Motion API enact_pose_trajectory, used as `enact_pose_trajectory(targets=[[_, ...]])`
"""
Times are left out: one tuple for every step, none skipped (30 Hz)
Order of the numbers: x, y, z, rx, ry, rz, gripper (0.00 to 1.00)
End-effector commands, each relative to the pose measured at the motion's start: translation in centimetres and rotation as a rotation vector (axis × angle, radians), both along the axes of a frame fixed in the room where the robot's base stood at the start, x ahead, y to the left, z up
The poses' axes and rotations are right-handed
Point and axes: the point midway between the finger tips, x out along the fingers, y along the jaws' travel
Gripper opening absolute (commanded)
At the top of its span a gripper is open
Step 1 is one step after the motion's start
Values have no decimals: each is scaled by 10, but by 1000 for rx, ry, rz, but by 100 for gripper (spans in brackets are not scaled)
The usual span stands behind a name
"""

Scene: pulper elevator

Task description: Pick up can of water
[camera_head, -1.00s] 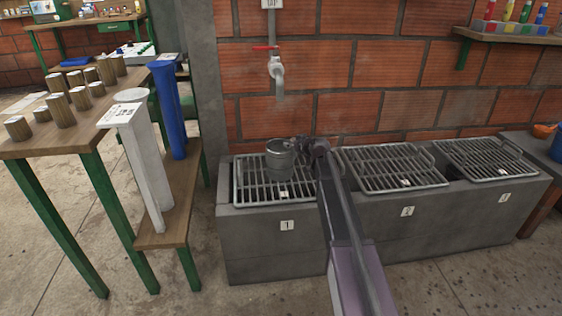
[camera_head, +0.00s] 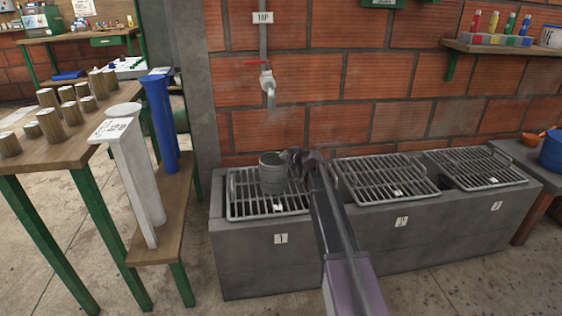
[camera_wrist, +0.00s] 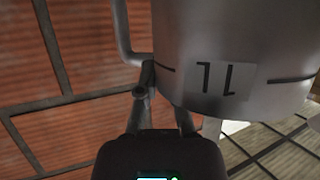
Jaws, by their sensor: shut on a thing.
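The can of water (camera_head: 272,174) is a grey metal can at the first grate, on the left of the block. I cannot tell whether its base touches the bars or is just above them. In the wrist view the can (camera_wrist: 225,45) fills the upper right, with an upside-down "1L" label and a thin metal handle on its left. My gripper (camera_head: 294,157) is at the can's right side in the head view. In the wrist view my gripper (camera_wrist: 165,98) is shut at the handle; the exact grip is partly hidden. The water inside is not visible.
A tap (camera_head: 267,80) hangs on the brick wall above the first grate (camera_head: 240,205). The second grate (camera_head: 385,178) and third grate (camera_head: 475,168) are empty. A wooden table (camera_head: 75,150) with several cylinders, white posts (camera_head: 130,175) and a blue post (camera_head: 162,120) stand at left.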

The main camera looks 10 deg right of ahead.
Motion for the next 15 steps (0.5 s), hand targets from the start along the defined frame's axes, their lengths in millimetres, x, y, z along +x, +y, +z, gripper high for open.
enact_pose_trajectory(targets=[[0,0,2,2,0,-1,0],[0,0,3,2,0,-1,0],[0,0,5,2,-1,-1,0],[0,0,6,2,-1,-1,0],[0,0,7,2,-1,-1,0],[0,0,9,2,-1,-1,0],[0,0,11,2,-1,-1,0],[0,0,13,2,-1,-1,0],[0,0,15,2,-1,-1,0],[0,0,17,2,-1,-1,0],[0,0,20,2,-1,-1,0],[0,0,23,2,-1,-1,0],[0,0,24,2,-1,-1,0],[0,0,27,2,-1,-1,0],[0,0,30,2,-1,-1,0]])
